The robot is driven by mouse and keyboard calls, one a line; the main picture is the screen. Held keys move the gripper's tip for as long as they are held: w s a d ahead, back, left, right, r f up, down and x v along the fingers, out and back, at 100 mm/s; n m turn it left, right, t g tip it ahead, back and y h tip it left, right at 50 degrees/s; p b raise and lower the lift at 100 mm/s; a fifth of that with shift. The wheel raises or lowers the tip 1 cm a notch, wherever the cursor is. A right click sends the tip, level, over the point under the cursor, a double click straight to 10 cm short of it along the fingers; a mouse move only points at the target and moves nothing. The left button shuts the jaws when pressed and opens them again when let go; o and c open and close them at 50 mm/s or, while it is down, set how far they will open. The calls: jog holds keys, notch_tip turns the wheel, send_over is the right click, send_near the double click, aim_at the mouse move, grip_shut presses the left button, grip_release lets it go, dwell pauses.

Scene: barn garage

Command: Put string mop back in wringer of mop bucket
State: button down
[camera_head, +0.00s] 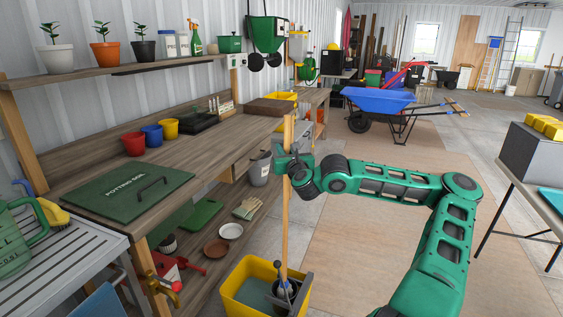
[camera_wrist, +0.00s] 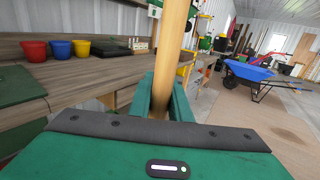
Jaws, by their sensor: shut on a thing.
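The string mop's wooden handle (camera_head: 286,205) stands nearly upright in the head view. My gripper (camera_head: 284,165) is shut on the handle at about bench height. In the wrist view the handle (camera_wrist: 172,60) runs up between the green fingers of my gripper (camera_wrist: 165,100). The yellow mop bucket (camera_head: 245,290) stands on the floor below, at the bottom of the head view. The handle's lower end is at the dark wringer (camera_head: 294,288) on the bucket's right side. The mop's strings are mostly hidden, so I cannot tell how deep they sit in the wringer.
A wooden potting bench (camera_head: 105,185) with pots and a green lid runs along the left, close to the handle. A grey watering can (camera_head: 260,170) is just left of the handle. A blue wheelbarrow (camera_head: 378,101) stands behind. Open floor (camera_head: 345,250) lies right of the bucket.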

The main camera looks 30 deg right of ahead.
jog(key=shift+s+f, duration=0.1)
jog(key=shift+f, duration=1.75)
jog(key=c, duration=1.6)
grip_release()
jog(key=shift+c, duration=0.2)
jog(key=shift+f, duration=0.1)
